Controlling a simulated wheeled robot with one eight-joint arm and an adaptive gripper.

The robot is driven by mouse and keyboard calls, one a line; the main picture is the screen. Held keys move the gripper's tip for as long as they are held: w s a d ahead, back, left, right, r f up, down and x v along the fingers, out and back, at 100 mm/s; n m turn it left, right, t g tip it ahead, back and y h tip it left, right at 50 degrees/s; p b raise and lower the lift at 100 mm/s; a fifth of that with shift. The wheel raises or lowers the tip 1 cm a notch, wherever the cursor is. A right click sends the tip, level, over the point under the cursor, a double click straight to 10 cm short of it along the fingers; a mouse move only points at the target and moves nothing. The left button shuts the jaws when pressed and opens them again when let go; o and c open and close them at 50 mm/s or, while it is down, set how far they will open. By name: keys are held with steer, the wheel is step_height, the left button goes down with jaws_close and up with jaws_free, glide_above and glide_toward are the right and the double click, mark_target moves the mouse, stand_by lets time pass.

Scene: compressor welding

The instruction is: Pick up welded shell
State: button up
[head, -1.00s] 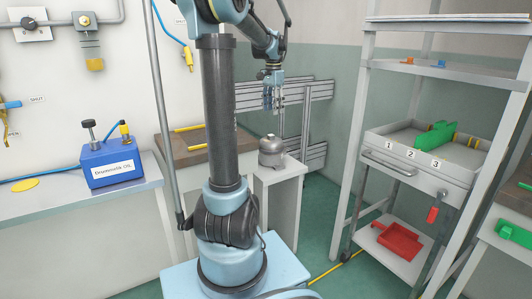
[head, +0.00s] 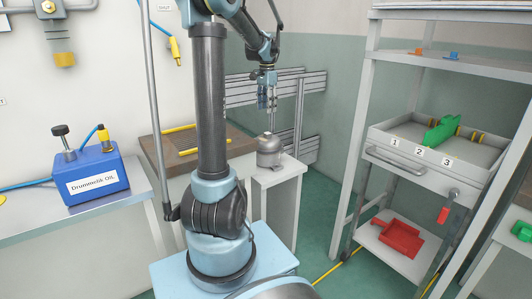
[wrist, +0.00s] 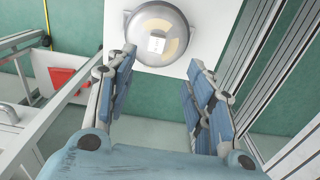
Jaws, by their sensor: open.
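The welded shell (head: 269,151) is a grey metal domed cylinder standing upright on a small white stand (head: 282,176). In the wrist view its round top (wrist: 157,35) shows at the top centre, with a small white square in its middle. My gripper (head: 267,105) hangs pointing down above the shell, apart from it, in the head view. In the wrist view my gripper (wrist: 157,80) is open, its two blue-padded fingers spread wide with nothing between them. The shell lies just past the fingertips there.
A slatted metal frame (head: 290,88) stands behind the shell. A brown-topped bench (head: 228,143) is to its left. A shelf unit at right holds a grey drawer (head: 420,164) with a green part and a red tray (head: 398,237) below. A blue Drummolik oil box (head: 95,175) sits far left.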

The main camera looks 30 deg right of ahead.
glide_above(268, 133)
steer(key=f, duration=0.7)
steer(key=shift+w+a+f, duration=0.15)
steer(key=shift+w+a, duration=0.15)
steer(key=shift+w, duration=0.05)
steer(key=shift+s+d+f, duration=0.15)
steer(key=shift+f, duration=1.25)
steer(key=shift+s+d+f, duration=0.1)
steer(key=shift+d+f, duration=0.05)
steer(key=shift+f, duration=1.2)
jaws_close()
